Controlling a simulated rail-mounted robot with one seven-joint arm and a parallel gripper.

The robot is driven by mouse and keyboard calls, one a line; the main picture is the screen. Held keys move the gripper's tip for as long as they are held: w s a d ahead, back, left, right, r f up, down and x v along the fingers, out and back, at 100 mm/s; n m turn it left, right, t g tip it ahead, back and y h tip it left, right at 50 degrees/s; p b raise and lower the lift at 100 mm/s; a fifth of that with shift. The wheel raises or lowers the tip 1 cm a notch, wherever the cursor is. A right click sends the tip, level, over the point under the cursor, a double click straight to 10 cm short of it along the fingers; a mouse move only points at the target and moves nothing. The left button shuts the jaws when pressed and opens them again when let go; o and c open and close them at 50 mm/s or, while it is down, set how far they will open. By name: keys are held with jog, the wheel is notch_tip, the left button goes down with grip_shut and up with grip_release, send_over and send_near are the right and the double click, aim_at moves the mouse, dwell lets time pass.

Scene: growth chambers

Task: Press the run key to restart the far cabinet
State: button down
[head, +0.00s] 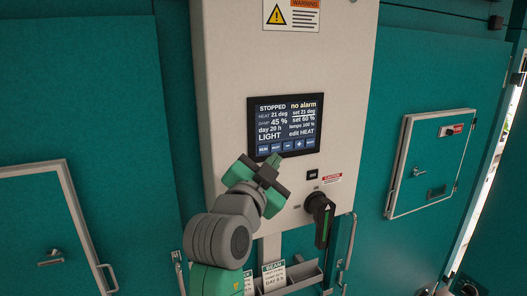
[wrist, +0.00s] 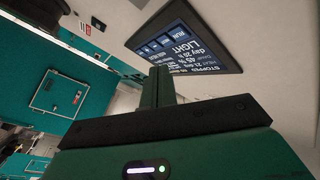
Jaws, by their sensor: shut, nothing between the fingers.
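The control screen (head: 285,125) on the pale panel reads STOPPED, no alarm, HEAT 21 deg, DAMP 45 %, day 20 h, LIGHT and edit HEAT. A row of small keys runs along its bottom edge; the leftmost, which seems to read RUN (head: 263,150), is visible. My gripper (head: 273,160) is shut and empty, its tips in front of the screen's lower left edge, just below the keys. In the wrist view the shut fingers (wrist: 160,75) point towards the tilted, upside-down screen (wrist: 187,38). A gap seems to remain, but contact is hard to judge.
Below the screen are a small black switch (head: 313,174) and a black rotary handle (head: 322,215) with a green mark. A tray (head: 303,277) with cards sits lower. Teal cabinet doors with handles (head: 417,171) flank the panel. A warning label (head: 292,15) is above.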

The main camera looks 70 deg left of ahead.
aim_at(270, 147)
jog(key=shift+a, duration=1.5)
jog(key=shift+a, duration=0.1)
dwell(0.8)
jog(key=shift+a, duration=0.3)
jog(key=shift+a, duration=0.3)
dwell(0.5)
jog(key=shift+d, duration=0.75)
jog(key=d+p, duration=0.1)
jog(key=d, duration=0.4)
dwell(0.3)
